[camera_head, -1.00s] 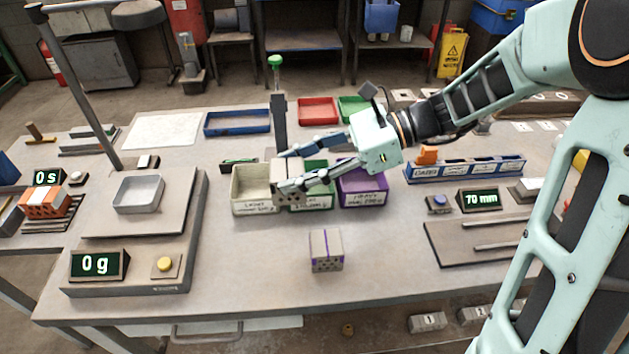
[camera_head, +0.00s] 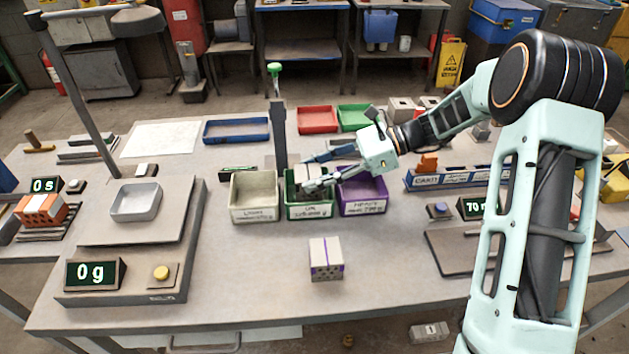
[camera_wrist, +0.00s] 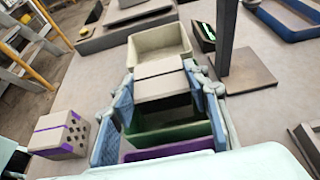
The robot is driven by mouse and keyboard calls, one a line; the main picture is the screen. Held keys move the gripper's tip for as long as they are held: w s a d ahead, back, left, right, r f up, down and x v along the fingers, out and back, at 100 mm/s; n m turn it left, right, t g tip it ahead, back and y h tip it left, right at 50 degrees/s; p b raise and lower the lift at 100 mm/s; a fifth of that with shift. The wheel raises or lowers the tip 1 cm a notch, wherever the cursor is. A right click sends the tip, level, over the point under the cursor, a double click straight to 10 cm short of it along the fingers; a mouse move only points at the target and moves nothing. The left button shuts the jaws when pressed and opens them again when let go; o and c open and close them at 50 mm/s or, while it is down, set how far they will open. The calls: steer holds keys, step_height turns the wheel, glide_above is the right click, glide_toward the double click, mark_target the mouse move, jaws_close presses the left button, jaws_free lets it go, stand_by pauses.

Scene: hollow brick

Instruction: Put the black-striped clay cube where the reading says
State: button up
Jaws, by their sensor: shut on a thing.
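My gripper (camera_head: 312,174) is shut on the black-striped clay cube (camera_head: 304,172), a grey block that hangs over the green bin (camera_head: 310,212). The fingers partly hide it. In the wrist view the cube (camera_wrist: 160,78) sits between the blue finger pads, with a thin dark line across it. The green bin is the middle of three labelled bins, with a beige bin (camera_head: 254,214) at its left and a purple bin (camera_head: 362,209) at its right. The scale display (camera_head: 93,273) reads "0 g" and the scale pan (camera_head: 136,203) is empty.
A purple-striped hollow cube (camera_head: 326,260) stands on the table in front of the bins. A dark post (camera_head: 279,130) with a green top rises just behind them. A timer display (camera_head: 46,185) reads "0 s". The table front is mostly clear.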

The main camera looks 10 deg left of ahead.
steer(key=shift+f, duration=1.2)
steer(key=shift+f, duration=0.2)
steer(key=o, duration=1.1)
steer(key=shift+o, duration=0.2)
steer(key=shift+r, duration=0.15)
steer(key=shift+d+r, duration=0.2)
steer(key=shift+d, duration=0.1)
steer(key=v, duration=1.1)
steer(key=shift+d, duration=0.2)
